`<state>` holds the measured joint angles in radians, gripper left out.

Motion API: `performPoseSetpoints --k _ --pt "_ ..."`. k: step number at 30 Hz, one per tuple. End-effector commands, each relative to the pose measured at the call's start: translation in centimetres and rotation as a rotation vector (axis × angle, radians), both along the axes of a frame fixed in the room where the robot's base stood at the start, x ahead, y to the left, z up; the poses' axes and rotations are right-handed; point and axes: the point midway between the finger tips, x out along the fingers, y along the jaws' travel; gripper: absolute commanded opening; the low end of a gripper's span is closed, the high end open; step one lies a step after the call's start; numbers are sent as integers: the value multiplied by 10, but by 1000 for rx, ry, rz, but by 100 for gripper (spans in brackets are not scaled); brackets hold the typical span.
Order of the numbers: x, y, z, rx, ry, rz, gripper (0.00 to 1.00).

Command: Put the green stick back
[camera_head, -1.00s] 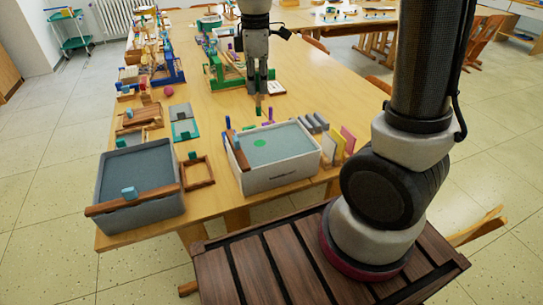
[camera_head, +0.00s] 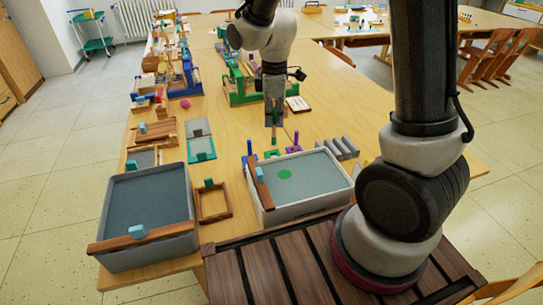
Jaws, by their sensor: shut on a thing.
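My gripper (camera_head: 273,117) points down over the table, behind the white-rimmed box on the right. It is shut on a thin stick, the green stick (camera_head: 273,138), whose greenish lower end shows below the fingertips. Below it is a small green holder (camera_head: 272,154). The stick's end appears above this holder, but I cannot tell whether they touch. To the left stands a blue stick (camera_head: 249,148) in a blue holder, and to the right a purple stick (camera_head: 296,139) in a purple holder. The fingers hide the green stick's upper part.
A white-rimmed box (camera_head: 312,211) with a green dot on its grey surface stands just in front of the holders. A grey box (camera_head: 168,249) and a wooden frame (camera_head: 213,217) are to the left. Grey blocks (camera_head: 338,148) lie right; a green rack (camera_head: 240,92) stands behind.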

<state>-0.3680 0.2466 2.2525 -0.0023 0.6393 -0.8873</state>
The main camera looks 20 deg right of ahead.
Motion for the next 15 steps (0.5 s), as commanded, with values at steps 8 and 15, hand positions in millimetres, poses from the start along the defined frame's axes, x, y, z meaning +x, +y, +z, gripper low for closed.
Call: performPoseSetpoints --k 8,15 --pt "0 0 -51 -3 5 1 0" --pt "1 0 -81 -2 5 1 0"
